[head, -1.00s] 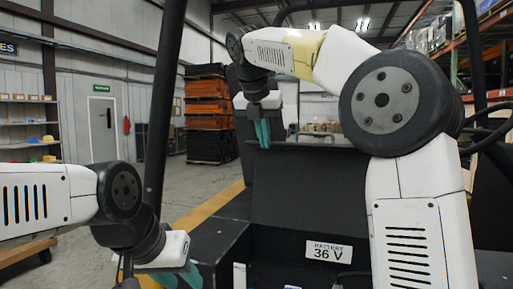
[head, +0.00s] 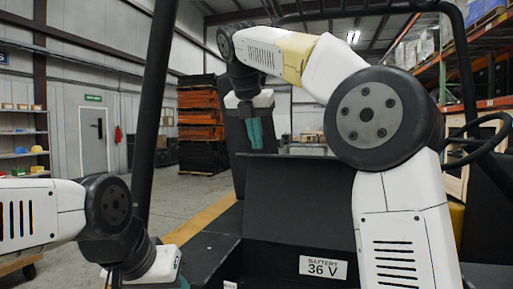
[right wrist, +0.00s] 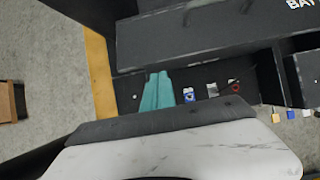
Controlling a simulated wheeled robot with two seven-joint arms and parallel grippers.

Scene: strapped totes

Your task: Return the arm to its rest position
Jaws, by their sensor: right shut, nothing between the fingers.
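My right arm rises at the right of the head view and bends over to the middle. Its right gripper (head: 255,134) hangs fingers down, with teal fingers shut and empty, over the black box-like structure (head: 300,195) in front of me. The same teal fingers show close together in the right wrist view (right wrist: 157,92), with a dark surface behind them. My left arm comes in from the left. Its left gripper (head: 182,283) is almost wholly cut off by the bottom edge, so its fingers cannot be judged.
A "BATTERY 36 V" label (head: 323,267) is on the black structure. Small items, one blue and white (right wrist: 188,95), lie on the dark surface near the right fingers. Black posts (head: 156,110) frame the view. Orange and black stacks (head: 201,125) stand farther back; open floor lies left.

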